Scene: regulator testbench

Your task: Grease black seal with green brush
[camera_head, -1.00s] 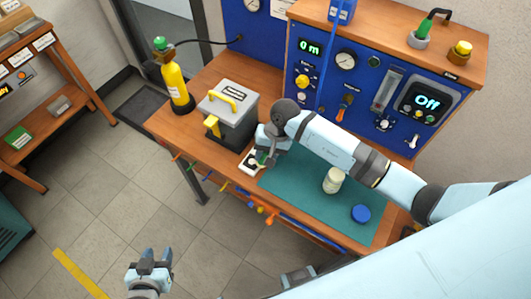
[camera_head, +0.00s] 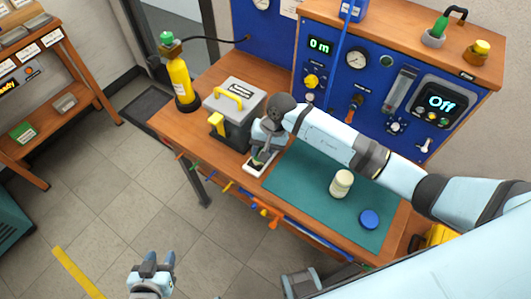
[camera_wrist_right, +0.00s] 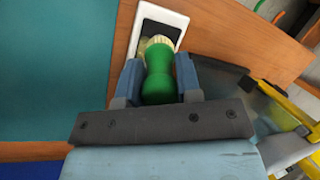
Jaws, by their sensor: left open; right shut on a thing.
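My right gripper (camera_wrist_right: 159,80) is shut on the green brush (camera_wrist_right: 158,78), whose pale bristles point at a small white tray with a dark inside. The tray (camera_wrist_right: 172,13) shows in the right wrist view, and its edge shows in the head view (camera_head: 252,171). The bristles overlap the dark area; I cannot tell whether they touch it. No separate black seal can be made out there. In the head view my right gripper (camera_head: 262,152) is low over the tray at the bench's front edge. My left gripper (camera_head: 159,262) is open and empty above the floor.
An open cream jar (camera_head: 341,184) and a blue lid (camera_head: 369,219) are on the teal mat (camera_head: 310,190). A grey box with yellow handle (camera_head: 235,102) stands beside my right gripper. A yellow cylinder (camera_head: 181,80) is at the left. The blue panel (camera_head: 380,65) rises behind.

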